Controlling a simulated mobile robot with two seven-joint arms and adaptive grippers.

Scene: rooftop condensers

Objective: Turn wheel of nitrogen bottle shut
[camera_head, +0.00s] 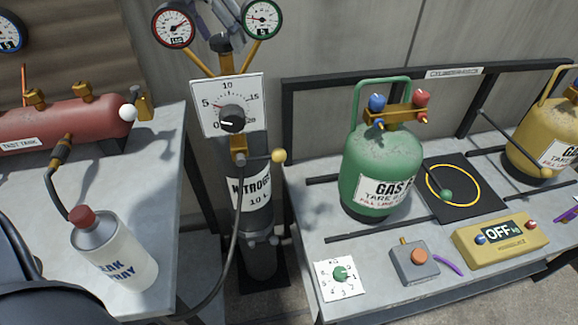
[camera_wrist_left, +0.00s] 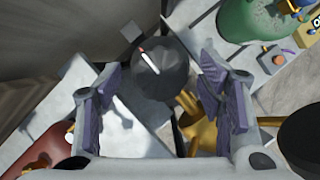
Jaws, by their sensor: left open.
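The nitrogen bottle (camera_head: 262,255) stands upright in the gap between two tables, dark grey with a white label. Its dark round wheel (camera_head: 220,43) is at the top, below and between two gauges. In the left wrist view the wheel (camera_wrist_left: 160,75) shows from above, with a white and red mark on its top. My left gripper (camera_head: 222,14) is over the wheel, partly cut by the top edge of the head view. In the wrist view its open fingers (camera_wrist_left: 162,82) lie on either side of the wheel, with visible gaps. My right gripper is out of view.
A red-rimmed gauge (camera_head: 174,27) and a green-rimmed gauge (camera_head: 262,18) flank the wheel. Below is a dial plate (camera_head: 247,88) with a black knob (camera_head: 232,119). A red tank (camera_head: 75,124) stands left, a green gas bottle (camera_head: 384,157) right.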

